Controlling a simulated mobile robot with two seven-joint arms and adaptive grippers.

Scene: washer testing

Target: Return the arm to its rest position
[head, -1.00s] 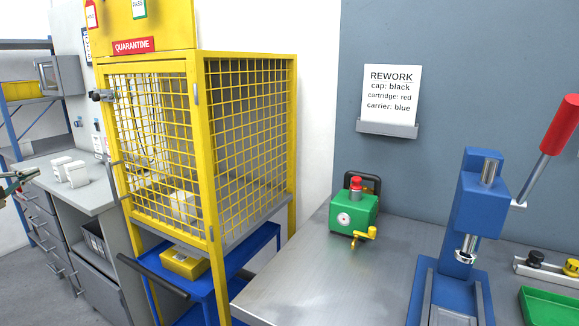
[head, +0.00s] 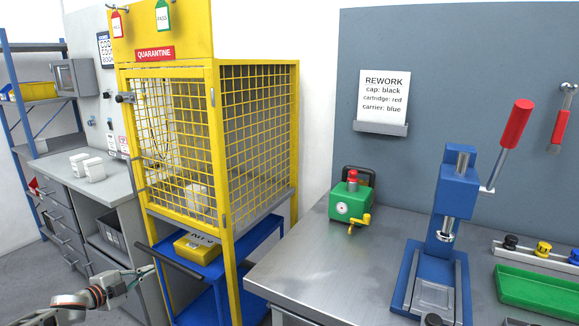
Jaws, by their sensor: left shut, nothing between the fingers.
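My left arm comes in at the lower left, and my left gripper (head: 140,274) is at its end. Its fingers are shut with nothing between them. It is in front of the grey drawer bench and to the left of the blue cart, apart from both as far as I can tell. My right gripper is not in view; a small dark part at the bottom edge near the press is too cut off to identify.
A yellow quarantine cage (head: 222,150) stands over a blue cart (head: 255,250) bearing a yellow box (head: 197,247). The metal workbench (head: 330,275) holds a green device (head: 350,205), a blue press (head: 455,190) and a green tray (head: 540,290). Floor shows at lower left.

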